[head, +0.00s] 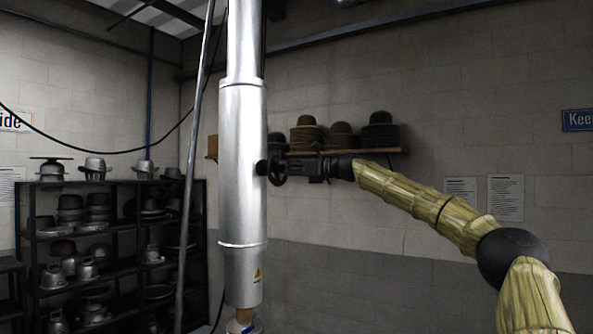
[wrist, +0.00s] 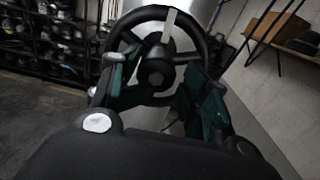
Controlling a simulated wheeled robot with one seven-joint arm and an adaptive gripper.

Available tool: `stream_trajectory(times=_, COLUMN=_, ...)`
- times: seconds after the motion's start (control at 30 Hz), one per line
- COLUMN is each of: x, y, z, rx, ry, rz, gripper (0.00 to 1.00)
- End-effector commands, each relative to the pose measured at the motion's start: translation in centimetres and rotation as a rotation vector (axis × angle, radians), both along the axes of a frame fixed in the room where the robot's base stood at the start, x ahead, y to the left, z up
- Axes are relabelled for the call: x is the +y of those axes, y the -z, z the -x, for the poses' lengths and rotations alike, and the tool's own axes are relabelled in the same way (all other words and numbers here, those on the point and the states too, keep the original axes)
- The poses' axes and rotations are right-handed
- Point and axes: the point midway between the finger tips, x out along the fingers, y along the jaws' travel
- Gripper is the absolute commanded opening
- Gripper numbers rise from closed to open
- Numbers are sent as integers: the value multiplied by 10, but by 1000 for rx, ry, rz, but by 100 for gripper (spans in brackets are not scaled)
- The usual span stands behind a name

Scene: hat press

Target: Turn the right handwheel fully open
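A black spoked handwheel (head: 278,169) sits on the right side of a tall silver cylinder (head: 243,150). It is the only handwheel I can make out. In the wrist view the handwheel (wrist: 156,72) faces me, with a round hub and a pale strip across the top of its rim. My gripper (head: 302,168) is right at the wheel, coming from the right. In the wrist view my gripper (wrist: 160,82) has its green-lined fingers spread wide, one on each side of the wheel's lower half. I cannot tell whether they touch the rim.
A dark rack (head: 110,245) full of metal hat forms stands at the left. A wall shelf (head: 340,152) with hats is behind my gripper. A slanted grey pipe (head: 194,150) runs just left of the cylinder. The wall area at lower right looks clear apart from my arm.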

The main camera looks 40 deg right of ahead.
Motion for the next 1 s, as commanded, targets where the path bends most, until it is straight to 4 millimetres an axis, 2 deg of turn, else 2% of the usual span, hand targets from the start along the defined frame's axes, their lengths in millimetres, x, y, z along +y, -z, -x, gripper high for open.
stream_trajectory(times=1.0, x=-22, y=0, z=49, rx=-2, ry=0, rz=-1, gripper=46)
